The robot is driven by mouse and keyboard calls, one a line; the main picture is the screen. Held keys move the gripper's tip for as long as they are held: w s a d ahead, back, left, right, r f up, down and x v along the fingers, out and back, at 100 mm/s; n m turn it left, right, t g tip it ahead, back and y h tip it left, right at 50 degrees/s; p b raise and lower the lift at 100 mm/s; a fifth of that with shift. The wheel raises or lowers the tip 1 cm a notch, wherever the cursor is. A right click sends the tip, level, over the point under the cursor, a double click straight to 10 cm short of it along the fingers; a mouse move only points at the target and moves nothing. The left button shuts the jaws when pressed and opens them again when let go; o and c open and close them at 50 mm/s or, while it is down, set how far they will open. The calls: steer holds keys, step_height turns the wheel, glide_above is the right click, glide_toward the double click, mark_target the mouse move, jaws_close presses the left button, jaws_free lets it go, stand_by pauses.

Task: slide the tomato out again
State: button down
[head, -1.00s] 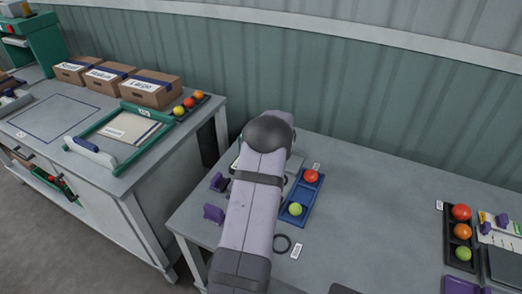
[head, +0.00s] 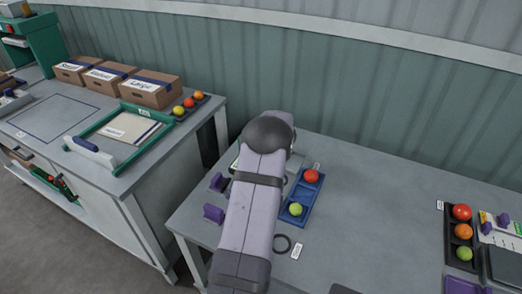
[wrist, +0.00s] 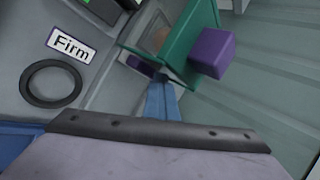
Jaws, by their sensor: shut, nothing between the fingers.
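In the wrist view, my gripper (wrist: 160,84) shows as narrow blue fingers, shut and empty, beyond a dark mounting bar. Its tips are close to a green housing (wrist: 186,62) with a purple block (wrist: 212,52) on its right side. A dull brownish rounded shape (wrist: 158,39) shows inside the housing; it may be the tomato, but it is too dim to be sure. I cannot tell whether the fingers touch the housing. In the head view my arm hides the gripper and most of the device beneath it.
A blue tray (head: 298,211) with a red tomato (head: 311,176) and a green one (head: 295,209) stands right of my arm. A dark ring (wrist: 53,84) and a "Firm" label (wrist: 72,44) lie nearby. A dark tray (head: 448,232) holds tomatoes at right. The table middle is clear.

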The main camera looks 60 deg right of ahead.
steer(key=shift+s+a+f+b, duration=0.1)
steer(key=shift+a+f+b, duration=0.3)
steer(key=shift+f, duration=0.55)
steer(key=shift+s+b, duration=0.7)
steer(key=shift+s, duration=0.95)
stand_by(4.2)
steer(key=shift+r, duration=0.2)
steer(key=shift+w+d+r+p, duration=0.1)
steer(key=shift+d+r+p, duration=0.15)
steer(key=shift+r+p, duration=0.55)
steer(key=shift+d+r+p, duration=0.1)
steer(key=shift+r+p, duration=1.25)
steer(key=shift+r, duration=0.4)
